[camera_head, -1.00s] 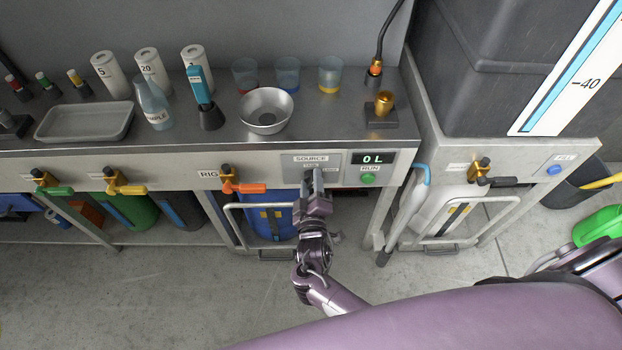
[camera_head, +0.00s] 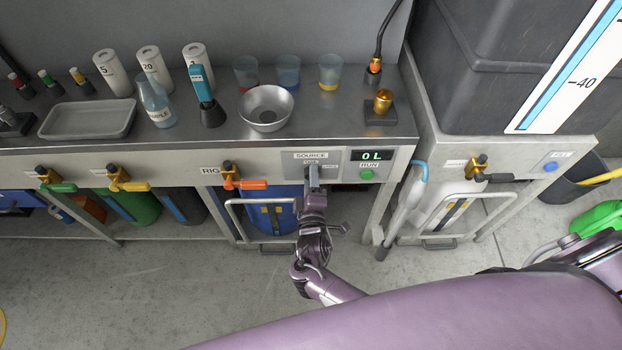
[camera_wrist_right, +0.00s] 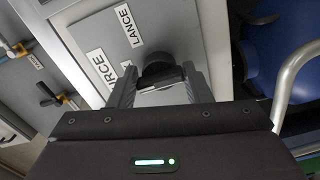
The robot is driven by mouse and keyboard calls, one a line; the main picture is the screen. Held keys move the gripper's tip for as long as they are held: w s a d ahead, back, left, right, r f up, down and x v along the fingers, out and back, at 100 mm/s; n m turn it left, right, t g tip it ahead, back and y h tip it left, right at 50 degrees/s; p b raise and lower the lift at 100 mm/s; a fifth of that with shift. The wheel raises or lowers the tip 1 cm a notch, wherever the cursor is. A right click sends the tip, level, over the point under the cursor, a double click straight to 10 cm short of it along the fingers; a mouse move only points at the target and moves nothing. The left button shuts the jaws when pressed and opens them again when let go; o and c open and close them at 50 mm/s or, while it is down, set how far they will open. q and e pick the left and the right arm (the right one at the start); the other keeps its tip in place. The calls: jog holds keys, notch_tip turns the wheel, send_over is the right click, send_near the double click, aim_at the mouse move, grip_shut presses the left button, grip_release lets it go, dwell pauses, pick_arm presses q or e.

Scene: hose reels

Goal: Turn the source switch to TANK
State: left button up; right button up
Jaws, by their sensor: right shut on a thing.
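The source switch is a dark round knob (camera_wrist_right: 160,68) on a pale panel (camera_head: 328,157) marked SOURCE, at the front of the steel bench. Small TANK and LANCE labels sit under the SOURCE heading in the head view. My right gripper (camera_head: 313,178) is at the panel, and in the wrist view its two fingers (camera_wrist_right: 158,82) are closed on the knob from both sides. The fingers hide most of the knob in the head view, so I cannot tell which label it points to. My left gripper is not in view.
Right of the switch are a display (camera_head: 373,155) reading 0 L and a green RUN button (camera_head: 366,174). An orange-handled valve (camera_head: 245,184) is to the left. A metal bowl (camera_head: 266,107) stands on the bench above. A blue container (camera_head: 268,218) stands below.

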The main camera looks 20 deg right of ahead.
jog(key=shift+r, duration=0.1)
jog(key=o, duration=1)
jog(key=shift+c, duration=0.2)
jog(key=shift+s, duration=0.1)
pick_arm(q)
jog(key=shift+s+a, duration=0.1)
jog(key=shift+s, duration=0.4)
pick_arm(e)
jog(key=v, duration=0.7)
jog(key=shift+s, duration=0.3)
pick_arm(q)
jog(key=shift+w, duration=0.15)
pick_arm(e)
jog(key=shift+a, duration=0.1)
